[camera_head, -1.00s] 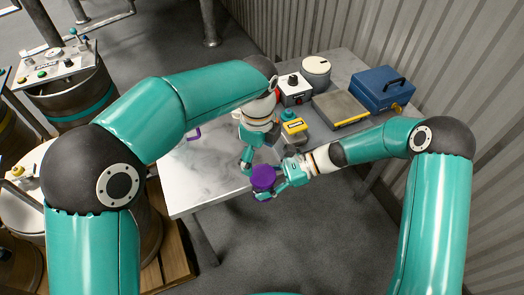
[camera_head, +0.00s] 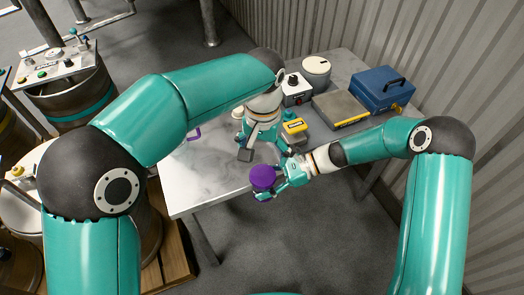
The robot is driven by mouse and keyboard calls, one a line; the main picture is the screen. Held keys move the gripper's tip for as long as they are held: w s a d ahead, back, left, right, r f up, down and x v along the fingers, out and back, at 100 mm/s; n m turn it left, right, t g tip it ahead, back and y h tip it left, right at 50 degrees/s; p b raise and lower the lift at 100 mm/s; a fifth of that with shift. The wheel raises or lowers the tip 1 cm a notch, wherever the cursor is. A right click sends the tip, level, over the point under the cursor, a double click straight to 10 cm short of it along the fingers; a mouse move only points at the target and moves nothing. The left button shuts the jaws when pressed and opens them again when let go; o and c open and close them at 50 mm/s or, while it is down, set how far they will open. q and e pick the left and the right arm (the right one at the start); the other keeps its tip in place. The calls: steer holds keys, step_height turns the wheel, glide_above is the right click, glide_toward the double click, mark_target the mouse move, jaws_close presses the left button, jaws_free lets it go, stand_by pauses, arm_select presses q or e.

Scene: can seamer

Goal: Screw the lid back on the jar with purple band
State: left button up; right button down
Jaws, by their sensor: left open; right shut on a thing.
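A round purple-topped thing (camera_head: 262,177), by its colour the jar with the purple band, is upright in my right gripper (camera_head: 269,187), just off the table's front edge. My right gripper is shut on it from the right side. I cannot tell at this size where lid and jar meet. My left gripper (camera_head: 262,151) is open and empty, above the table behind the purple-topped thing and apart from it. My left arm hides part of the table behind it.
The grey table (camera_head: 195,183) is bare at its front left. At the back stand a yellow-and-grey device (camera_head: 295,128), a flat scale-like plate (camera_head: 341,108), a blue box (camera_head: 383,88) and a white round container (camera_head: 316,68).

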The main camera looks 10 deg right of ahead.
mark_target(263, 174)
arm_select(q)
steer(key=shift+f, duration=0.15)
steer(key=shift+f, duration=3.9)
steer(key=c, duration=1.2)
steer(key=m, duration=0.8)
steer(key=shift+m, duration=0.4)
steer(key=o, duration=1.4)
steer(key=shift+c, duration=0.2)
steer(key=shift+r, duration=0.1)
